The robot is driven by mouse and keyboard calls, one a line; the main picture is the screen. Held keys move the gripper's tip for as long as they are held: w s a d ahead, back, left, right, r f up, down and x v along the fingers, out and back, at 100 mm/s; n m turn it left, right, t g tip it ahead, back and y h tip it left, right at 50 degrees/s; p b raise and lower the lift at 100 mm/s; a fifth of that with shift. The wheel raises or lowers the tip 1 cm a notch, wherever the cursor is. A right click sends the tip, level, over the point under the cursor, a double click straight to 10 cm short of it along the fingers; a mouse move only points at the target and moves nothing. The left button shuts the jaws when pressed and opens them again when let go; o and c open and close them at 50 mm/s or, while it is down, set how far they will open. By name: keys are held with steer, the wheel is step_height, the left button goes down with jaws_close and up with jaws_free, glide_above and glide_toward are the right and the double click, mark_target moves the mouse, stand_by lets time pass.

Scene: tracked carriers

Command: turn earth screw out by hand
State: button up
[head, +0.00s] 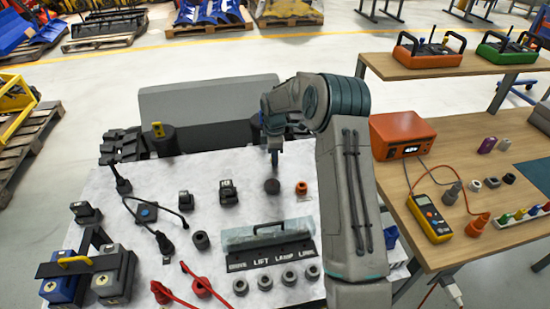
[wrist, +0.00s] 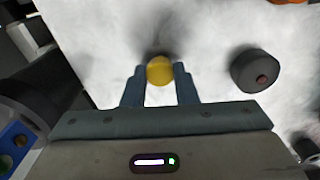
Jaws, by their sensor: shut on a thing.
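My gripper (wrist: 160,74) has its two blue-grey fingers closed on the sides of a small yellow round head (wrist: 159,69), seemingly the earth screw. A blurred dark patch lies just beyond the head on the white surface. I cannot tell whether the screw is still seated or how much thread shows. In the head view my gripper (head: 274,158) points down over the white top (head: 215,170), and the screw is too small to make out there.
The white top carries a dark labelled strip (head: 272,255), several grey rings, black blocks, a black cable (head: 140,190) and red leads (head: 203,288). A wooden bench (head: 465,185) at the right holds an orange box (head: 402,136) and a yellow meter (head: 430,217).

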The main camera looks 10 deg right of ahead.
steer(key=n+p, duration=0.1)
steer(key=n, duration=0.4)
steer(key=shift+p, duration=0.3)
steer(key=n+p, duration=0.1)
steer(key=n, duration=0.3)
steer(key=shift+n+p, duration=0.55)
steer(key=shift+n, duration=0.45)
steer(key=n+p, duration=0.1)
steer(key=n, duration=0.2)
steer(key=shift+n, duration=0.4)
steer(key=n+p, duration=0.1)
steer(key=n, duration=0.3)
steer(key=shift+f+p, duration=0.1)
steer(key=shift+p, duration=0.2)
